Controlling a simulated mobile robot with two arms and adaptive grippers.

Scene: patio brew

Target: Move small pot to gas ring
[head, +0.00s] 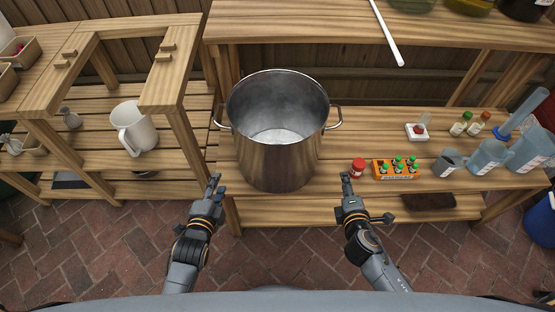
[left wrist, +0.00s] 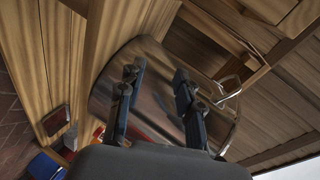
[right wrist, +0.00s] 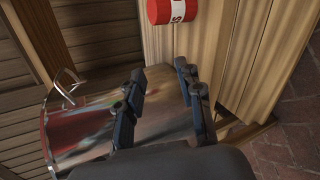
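A shiny steel pot (head: 277,160) with two side handles stands upright and empty on the slatted wooden bench (head: 360,150). It is the only pot I can make out, and no gas ring shows. My left gripper (head: 214,184) is open and empty, low to the left of the pot and apart from it. My right gripper (head: 347,183) is open and empty, low to the right of the pot. The pot also shows beyond the fingers in the left wrist view (left wrist: 155,85) and in the right wrist view (right wrist: 85,125). Its handles are clear of both grippers.
Measuring jugs (head: 487,157) are further right. A white pitcher (head: 134,128) stands on the left bench. An upper shelf (head: 300,25) overhangs behind the pot.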

